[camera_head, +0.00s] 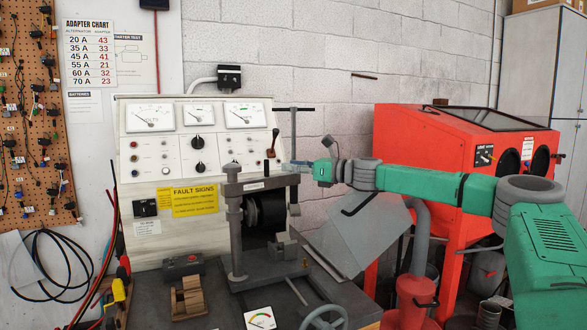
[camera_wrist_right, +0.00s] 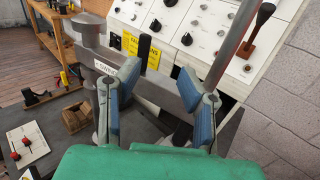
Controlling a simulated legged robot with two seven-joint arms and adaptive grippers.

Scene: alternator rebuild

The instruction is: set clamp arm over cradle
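The clamp arm (camera_head: 262,184) is a grey horizontal bar on a thick grey post (camera_head: 236,240). It spans above a dark round part with a pulley (camera_head: 268,210), at the cradle (camera_head: 284,252). The cradle is partly hidden. In the right wrist view, the clamp arm (camera_wrist_right: 153,103) runs below and beyond my fingertips. My right gripper (camera_head: 296,167) is just above the arm's right end in the head view. Its two fingers stand apart in the wrist view (camera_wrist_right: 160,82), with nothing visibly gripped. Contact with the arm cannot be told. My left gripper is not in view.
A tall T-handled rod (camera_head: 294,135) stands close by my right gripper. A meter panel (camera_head: 195,150) rises behind. A wooden block (camera_head: 187,298) and a red-button box (camera_head: 183,267) sit front left. A red cabinet (camera_head: 440,150) stands at right.

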